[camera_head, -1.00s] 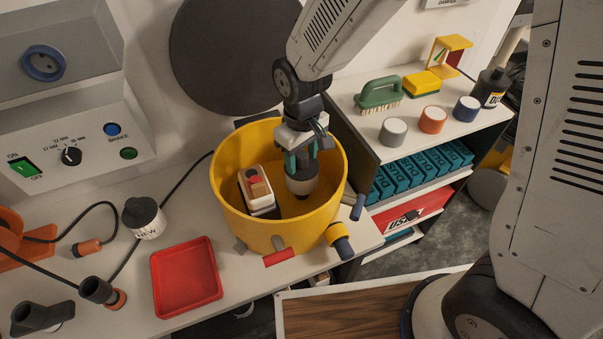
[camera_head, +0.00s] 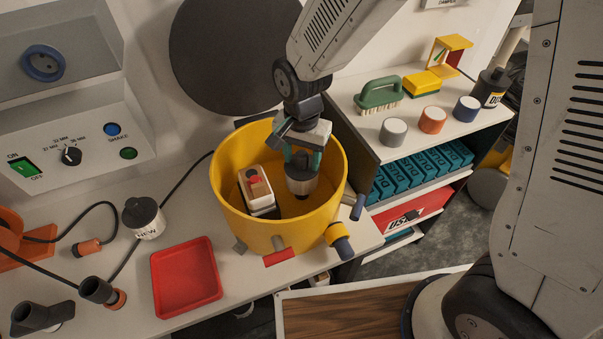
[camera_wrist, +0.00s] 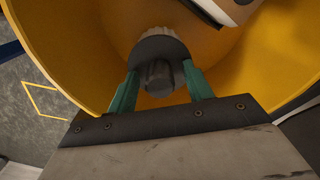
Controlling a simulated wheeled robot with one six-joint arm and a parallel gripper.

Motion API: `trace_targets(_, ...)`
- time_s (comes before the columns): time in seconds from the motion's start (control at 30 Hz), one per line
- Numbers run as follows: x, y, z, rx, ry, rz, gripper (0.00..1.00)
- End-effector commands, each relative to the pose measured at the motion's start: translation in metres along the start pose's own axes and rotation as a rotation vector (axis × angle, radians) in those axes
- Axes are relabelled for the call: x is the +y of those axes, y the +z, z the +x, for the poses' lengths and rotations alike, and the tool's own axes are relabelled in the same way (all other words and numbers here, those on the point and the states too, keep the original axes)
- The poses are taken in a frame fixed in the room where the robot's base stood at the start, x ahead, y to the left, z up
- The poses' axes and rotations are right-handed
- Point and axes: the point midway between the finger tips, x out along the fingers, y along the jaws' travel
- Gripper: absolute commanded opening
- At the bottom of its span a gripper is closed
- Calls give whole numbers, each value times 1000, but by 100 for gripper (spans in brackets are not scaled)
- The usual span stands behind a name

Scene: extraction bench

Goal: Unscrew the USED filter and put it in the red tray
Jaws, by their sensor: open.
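The used filter (camera_head: 301,187), a dark-topped cylinder with a pale lower body, stands inside the yellow drum (camera_head: 228,203). In the wrist view the filter (camera_wrist: 159,47) shows its dark cap and ribbed pale edge. My gripper (camera_head: 302,168) reaches down into the drum over the filter. Its green fingers (camera_wrist: 157,86) stand on either side of the cap and are open. Whether they touch the cap is hard to tell. The red tray (camera_head: 187,280) is empty on the bench, left of the drum and nearer.
A white filter marked NEW (camera_head: 144,218) stands left of the drum. A pale block with a red button (camera_head: 257,190) sits inside the drum, left of my gripper. Hose ends (camera_head: 100,291) lie left of the tray. A shelf with cups (camera_head: 433,120) stands at right.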

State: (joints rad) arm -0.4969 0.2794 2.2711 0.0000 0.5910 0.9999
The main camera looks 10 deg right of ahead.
Motion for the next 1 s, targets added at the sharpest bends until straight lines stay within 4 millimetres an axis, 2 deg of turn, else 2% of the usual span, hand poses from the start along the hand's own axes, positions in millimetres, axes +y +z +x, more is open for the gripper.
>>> trace_targets(0.03,0,0,0,0,0,-1,48)
trace_targets(0.2,0,0,0,0,0,-2,1)
trace_targets(0.33,0,0,0,0,0,-13,1)
trace_targets(0.43,0,0,0,0,0,-98,1)
trace_targets(1.0,0,0,-1,0,0,-987,1)
